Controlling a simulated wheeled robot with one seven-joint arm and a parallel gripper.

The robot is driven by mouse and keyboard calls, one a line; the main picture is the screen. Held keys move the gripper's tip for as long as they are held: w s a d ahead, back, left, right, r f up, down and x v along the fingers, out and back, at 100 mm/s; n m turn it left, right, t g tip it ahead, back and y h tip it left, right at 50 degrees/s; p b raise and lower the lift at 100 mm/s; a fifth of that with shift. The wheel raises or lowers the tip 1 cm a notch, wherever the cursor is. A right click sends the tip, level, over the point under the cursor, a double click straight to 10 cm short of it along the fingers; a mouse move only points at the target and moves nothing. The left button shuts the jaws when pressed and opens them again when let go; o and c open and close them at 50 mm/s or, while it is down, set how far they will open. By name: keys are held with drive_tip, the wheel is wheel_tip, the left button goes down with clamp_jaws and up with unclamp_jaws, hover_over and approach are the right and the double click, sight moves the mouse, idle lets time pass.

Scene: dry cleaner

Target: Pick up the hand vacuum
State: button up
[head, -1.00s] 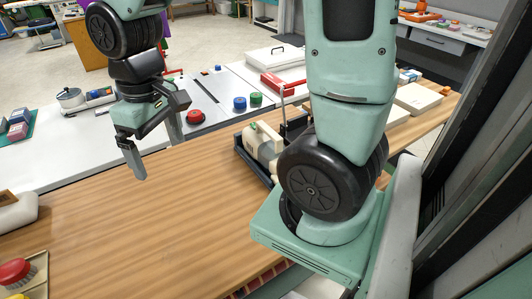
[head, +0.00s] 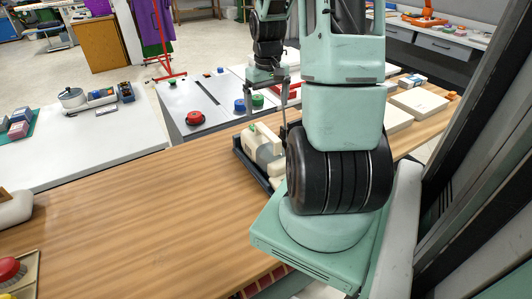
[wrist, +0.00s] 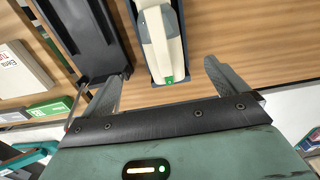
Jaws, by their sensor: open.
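The hand vacuum (head: 264,143), cream with a grey section and a small green spot, lies in a dark blue-grey tray (head: 246,161) on the wooden counter. In the wrist view the cream vacuum (wrist: 160,40) lies in its tray (wrist: 182,50), its green-marked end toward my gripper. My gripper (head: 267,92) is open and empty, over the far side of the vacuum in the head view. In the wrist view the open fingers (wrist: 160,80) straddle the line of the vacuum, apart from it. My arm hides part of the tray's right side.
A dark upright-looking object (wrist: 88,35) stands left of the tray in the wrist view, close to one finger, with a white labelled box (wrist: 22,70) beyond. Cream boxes (head: 420,102) sit right on the counter.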

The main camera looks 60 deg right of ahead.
sight(266, 130)
wheel_tip(266, 130, down, 8)
drive_tip(key=shift+r, duration=0.15)
drive_tip(key=shift+w+f+p, duration=0.15)
drive_tip(key=shift+f+p, duration=0.25)
drive_tip(key=shift+f, duration=0.9)
drive_tip(key=shift+w+f+p, duration=0.1)
drive_tip(key=shift+f+p, duration=0.3)
drive_tip(key=shift+f, duration=0.9)
drive_tip(key=c, duration=2.1)
drive_tip(key=shift+r, duration=0.15)
wheel_tip(266, 130, up, 10)
drive_tip(key=shift+f+b, duration=0.25)
drive_tip(key=shift+b, duration=0.2)
drive_tip(key=shift+r, duration=0.15)
